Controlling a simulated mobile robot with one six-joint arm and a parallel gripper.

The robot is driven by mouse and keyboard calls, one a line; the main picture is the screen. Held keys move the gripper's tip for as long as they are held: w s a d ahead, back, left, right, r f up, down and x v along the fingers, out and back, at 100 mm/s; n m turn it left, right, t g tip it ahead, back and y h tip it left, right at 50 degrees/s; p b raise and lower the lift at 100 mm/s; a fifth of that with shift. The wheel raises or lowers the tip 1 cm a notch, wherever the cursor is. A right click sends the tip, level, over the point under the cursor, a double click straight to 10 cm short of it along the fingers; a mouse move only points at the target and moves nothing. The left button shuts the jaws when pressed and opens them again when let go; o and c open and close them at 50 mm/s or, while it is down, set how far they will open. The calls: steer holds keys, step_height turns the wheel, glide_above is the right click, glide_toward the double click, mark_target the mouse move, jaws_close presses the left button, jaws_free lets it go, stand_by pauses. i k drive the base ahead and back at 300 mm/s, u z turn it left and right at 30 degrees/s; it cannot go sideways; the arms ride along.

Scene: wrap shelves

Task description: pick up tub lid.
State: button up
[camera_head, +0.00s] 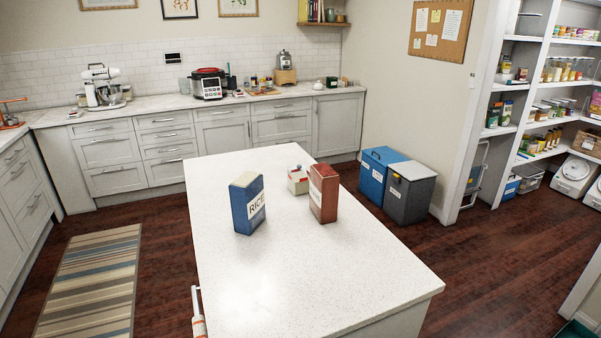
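I cannot make out a loose tub lid for certain. Two lidded bins stand on the floor against the wall, right of the island: a blue bin (377,178) and a dark grey bin (408,200). Both look closed, and each has a label on its front. My gripper is not in view, so its state and whether it holds anything do not show.
The white island (290,270) fills the middle, its front half clear. On it stand a blue rice box (247,204), a red-brown box (323,195) and a small white-and-red box (298,180). Pantry shelves (545,90) are at right. A striped rug (92,285) lies left.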

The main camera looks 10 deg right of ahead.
mark_target(298, 172)
steer(key=u, duration=1.55)
steer(key=k, duration=0.1)
steer(key=z, duration=3.3)
steer(key=i, duration=2.2)
steer(key=u, duration=0.05)
